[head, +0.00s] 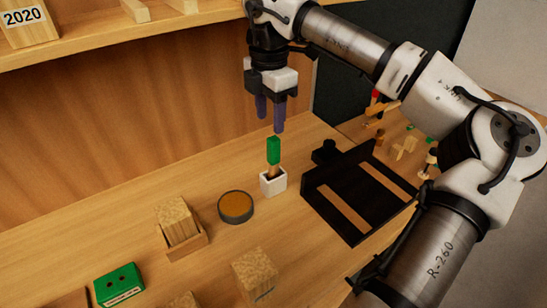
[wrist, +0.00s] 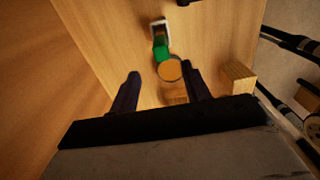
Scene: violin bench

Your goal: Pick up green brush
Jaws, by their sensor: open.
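The green brush (head: 273,150) stands upright, green end up, in a small white cup (head: 272,184) on the bench. Its lower end is hidden inside the cup. My gripper (head: 270,115) is open and empty above the brush, with its fingers pointing down and a small gap to the brush's top. In the wrist view the green brush (wrist: 161,52) and the white cup (wrist: 158,27) show beyond my fingertips (wrist: 161,72), near the line between them.
A round tin (head: 236,206) with an orange-brown top lies left of the cup. A black tray-like frame (head: 322,205) stands close on the right. Wooden blocks (head: 176,221) and a green block (head: 118,285) lie to the front left. A shelf (head: 120,38) runs above the bench.

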